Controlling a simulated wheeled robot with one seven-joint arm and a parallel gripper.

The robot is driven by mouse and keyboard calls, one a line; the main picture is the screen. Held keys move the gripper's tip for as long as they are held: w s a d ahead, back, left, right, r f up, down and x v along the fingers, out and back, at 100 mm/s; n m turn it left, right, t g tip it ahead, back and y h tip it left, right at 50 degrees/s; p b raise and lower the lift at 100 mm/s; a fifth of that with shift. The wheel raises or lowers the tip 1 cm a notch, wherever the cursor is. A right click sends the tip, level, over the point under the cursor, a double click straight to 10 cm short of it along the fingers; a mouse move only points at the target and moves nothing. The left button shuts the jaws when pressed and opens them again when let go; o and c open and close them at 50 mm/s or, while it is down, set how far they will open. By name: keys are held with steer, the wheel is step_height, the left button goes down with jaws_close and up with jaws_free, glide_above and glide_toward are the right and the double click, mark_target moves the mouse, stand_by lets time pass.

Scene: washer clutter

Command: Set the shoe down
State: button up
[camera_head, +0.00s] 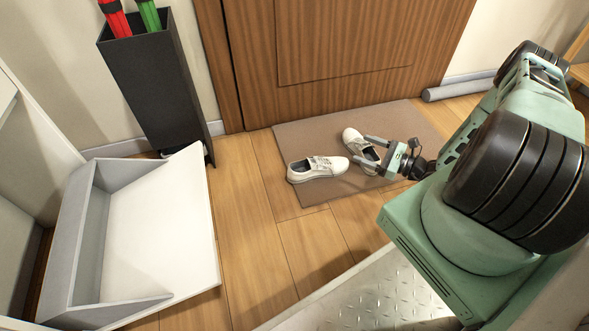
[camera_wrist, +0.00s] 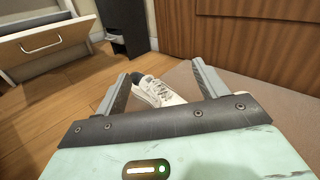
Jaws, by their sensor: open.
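Two white lace-up shoes rest on a brown doormat (camera_head: 400,122). The left shoe (camera_head: 316,168) lies lengthwise near the mat's left edge. The right shoe (camera_head: 354,141) is close beside it, angled, and partly hidden by my gripper (camera_head: 361,150). My gripper is low over the mat, with its two fingers spread at the right shoe. In the wrist view, a white shoe (camera_wrist: 160,91) shows between the open fingers (camera_wrist: 163,69), its near part hidden by the gripper body. I cannot tell whether either finger touches the shoe.
A wooden door (camera_head: 345,40) stands behind the mat. A dark umbrella stand (camera_head: 158,85) with red and green umbrellas is at the back left. An opened white cabinet compartment (camera_head: 160,225) juts out at left. The wooden floor between cabinet and mat is clear.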

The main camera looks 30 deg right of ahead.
steer(key=w+a+r+n+g+y, duration=0.45)
steer(key=a+r+n+g, duration=0.2)
steer(key=a+r, duration=0.25)
steer(key=s+a+r+n+g+h, duration=0.1)
steer(key=s+a+r+n+g, duration=0.1)
steer(key=a+r+n+g, duration=0.5)
steer(key=s+a+r+n+g, duration=0.35)
steer(key=a+n+g, duration=0.2)
steer(key=a, duration=0.45)
steer(key=s+a+r+n+t+h, duration=0.1)
steer(key=s+a+r+n+h, duration=0.4)
steer(key=s+n, duration=0.3)
steer(key=s+a+r+n+t+h, duration=0.2)
steer(key=s+a+r+n+h, duration=0.4)
steer(key=s+r+n, duration=0.2)
steer(key=shift+s+n, duration=0.35)
steer(key=shift+n, duration=0.25)
steer(key=shift+a+r+h, duration=0.1)
steer(key=shift+h, duration=0.15)
step_height(320, 180, up, 50)
steer(key=p, duration=5)
steer(key=shift+r, duration=0.15)
